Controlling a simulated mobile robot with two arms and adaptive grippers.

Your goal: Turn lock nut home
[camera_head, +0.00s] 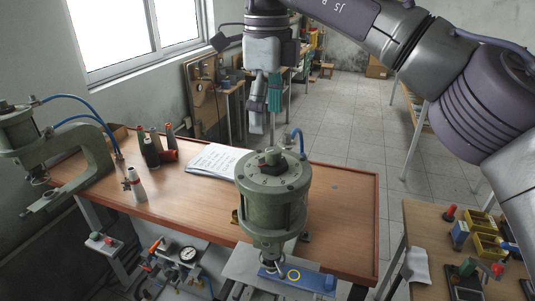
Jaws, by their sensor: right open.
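A green pneumatic press (272,205) stands at the front of the wooden bench, with a round bolted cap on top. I cannot tell whether the lock nut is this fitting or a part on the ram below. Under the press a blue plate (300,277) with a yellow ring lies on a metal base. My right gripper (266,108) hangs fingers down, above and behind the press cap in the picture. It is open, apart from the press, and I see nothing between its fingers. My left gripper is not in view.
A second green press (62,160) stands at the left. A side table (425,225) at right holds yellow bins. The bench's right part is clear.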

